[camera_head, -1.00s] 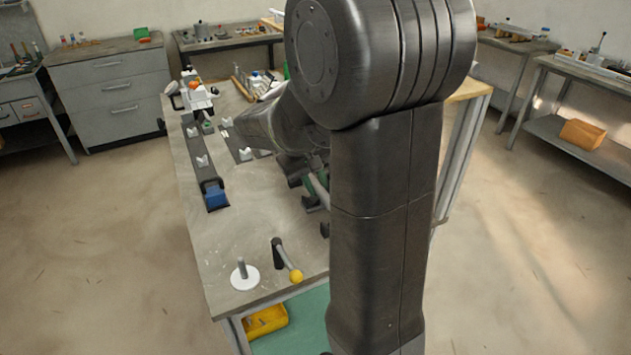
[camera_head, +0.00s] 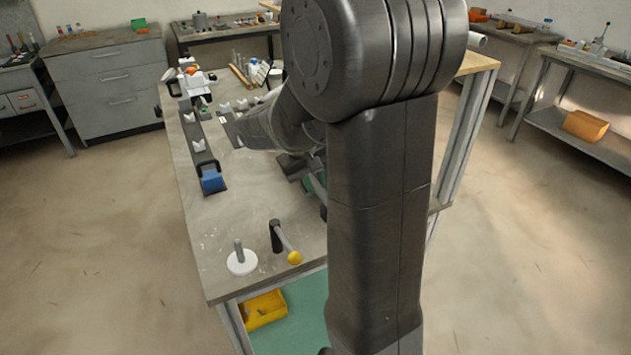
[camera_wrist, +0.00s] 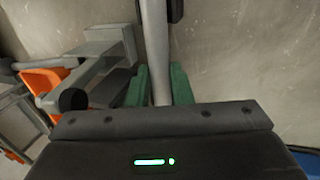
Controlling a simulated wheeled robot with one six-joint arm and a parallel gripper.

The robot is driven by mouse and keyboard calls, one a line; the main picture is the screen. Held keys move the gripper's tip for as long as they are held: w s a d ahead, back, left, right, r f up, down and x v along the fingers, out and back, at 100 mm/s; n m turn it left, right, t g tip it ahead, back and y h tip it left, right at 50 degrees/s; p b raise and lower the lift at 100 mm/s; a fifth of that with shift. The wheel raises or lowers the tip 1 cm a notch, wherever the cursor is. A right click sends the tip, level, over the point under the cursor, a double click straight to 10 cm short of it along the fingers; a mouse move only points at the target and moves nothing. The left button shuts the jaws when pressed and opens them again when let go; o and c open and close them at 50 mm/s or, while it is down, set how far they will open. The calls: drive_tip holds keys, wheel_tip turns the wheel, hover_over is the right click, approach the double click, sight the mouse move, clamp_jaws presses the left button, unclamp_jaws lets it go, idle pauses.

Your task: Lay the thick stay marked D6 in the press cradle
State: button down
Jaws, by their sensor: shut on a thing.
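In the wrist view my gripper (camera_wrist: 158,88) has its green-padded fingers shut on a slim grey bar, the stay (camera_wrist: 154,35), which runs up the picture between them. No D6 mark can be read on it. In the head view only a bit of the held stay (camera_head: 318,187) shows beside my arm, over the bench, and my arm hides most of the gripper. I cannot tell which fixture is the press cradle. A dark strip with pale V-shaped rests (camera_head: 199,146) and a blue block (camera_head: 212,181) lies on the bench's left side.
The grey bench top (camera_head: 225,225) is clear near its front left. Small tools crowd the bench's back.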

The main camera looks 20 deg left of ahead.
drive_tip(key=c, duration=1.2)
unclamp_jaws()
drive_tip(key=p+v, duration=0.1)
drive_tip(key=v, duration=1.2)
drive_tip(key=shift+r, duration=0.4)
drive_tip(key=shift+s, duration=0.1)
drive_tip(key=b+x, duration=0.1)
drive_tip(key=x, duration=1.2)
drive_tip(key=shift+f, duration=0.2)
drive_tip(key=shift+r+p, duration=0.1)
drive_tip(key=shift+p, duration=0.2)
drive_tip(key=shift+r+p, duration=0.5)
drive_tip(key=shift+r, duration=0.3)
drive_tip(key=shift+f, duration=0.1)
